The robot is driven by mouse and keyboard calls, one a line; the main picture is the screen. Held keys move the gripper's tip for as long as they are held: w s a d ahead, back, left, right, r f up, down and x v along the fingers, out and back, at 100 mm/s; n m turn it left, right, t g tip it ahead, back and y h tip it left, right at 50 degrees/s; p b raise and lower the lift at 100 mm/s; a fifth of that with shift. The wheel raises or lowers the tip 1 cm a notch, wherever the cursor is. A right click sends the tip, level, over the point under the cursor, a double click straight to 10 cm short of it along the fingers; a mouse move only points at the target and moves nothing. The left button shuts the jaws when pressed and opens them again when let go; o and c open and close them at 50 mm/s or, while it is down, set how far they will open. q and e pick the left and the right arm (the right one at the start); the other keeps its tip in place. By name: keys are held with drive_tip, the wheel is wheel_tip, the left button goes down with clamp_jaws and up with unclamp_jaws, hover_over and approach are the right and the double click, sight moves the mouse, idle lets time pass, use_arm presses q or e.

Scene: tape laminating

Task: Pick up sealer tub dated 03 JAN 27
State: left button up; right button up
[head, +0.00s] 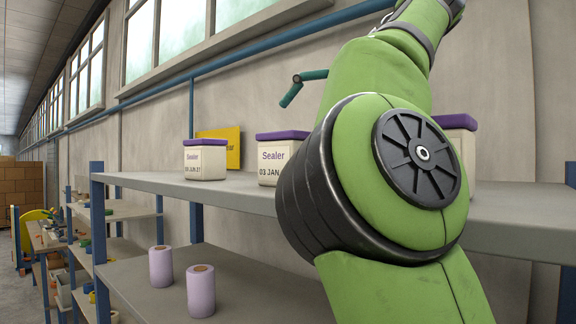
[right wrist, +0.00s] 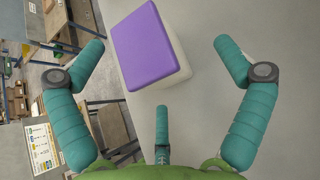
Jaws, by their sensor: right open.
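A sealer tub (head: 268,165), cream with a purple lid, stands on the upper shelf; its label reads "Sealer" and "03 JAN", the rest hidden behind my right arm. Another sealer tub (head: 205,163) stands to its left, its small date line ending in 27. A third purple-lidded tub (head: 460,137) is mostly hidden by my arm. My right gripper (right wrist: 159,55) is open and empty, with a purple-lidded tub (right wrist: 150,45) between and beyond its fingertips; no label shows there. In the head view only a teal finger (head: 303,85) shows. My left gripper is not in view.
The grey shelf (head: 135,180) has a blue frame. A yellow sign (head: 222,145) stands behind the tubs. Two lilac rolls (head: 160,267) stand on the lower shelf. More shelving with small items (head: 90,225) is at the left. My arm covers much of the right side.

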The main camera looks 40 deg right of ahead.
sight(297, 131)
drive_tip(key=shift+s+a+r, duration=0.1)
drive_tip(key=shift+s+a, duration=0.15)
drive_tip(key=shift+a, duration=0.35)
drive_tip(key=shift+s+a, duration=0.2)
drive_tip(key=shift+a, duration=0.35)
drive_tip(key=shift+w+a+f+p, duration=0.25)
drive_tip(key=shift+a+f+p, duration=0.1)
drive_tip(key=shift+a+p, duration=0.25)
drive_tip(key=shift+w+d+f+p, duration=0.15)
drive_tip(key=shift+w+f+p, duration=0.05)
drive_tip(key=shift+w+f, duration=0.35)
drive_tip(key=shift+w+d+f+p, duration=0.2)
drive_tip(key=shift+w+f, duration=0.2)
drive_tip(key=shift+w, duration=0.2)
drive_tip(key=shift+x, duration=1.15)
drive_tip(key=shift+r, duration=0.15)
drive_tip(key=shift+s+r, duration=0.1)
drive_tip(key=shift+s, duration=0.25)
drive_tip(key=c, duration=1.3)
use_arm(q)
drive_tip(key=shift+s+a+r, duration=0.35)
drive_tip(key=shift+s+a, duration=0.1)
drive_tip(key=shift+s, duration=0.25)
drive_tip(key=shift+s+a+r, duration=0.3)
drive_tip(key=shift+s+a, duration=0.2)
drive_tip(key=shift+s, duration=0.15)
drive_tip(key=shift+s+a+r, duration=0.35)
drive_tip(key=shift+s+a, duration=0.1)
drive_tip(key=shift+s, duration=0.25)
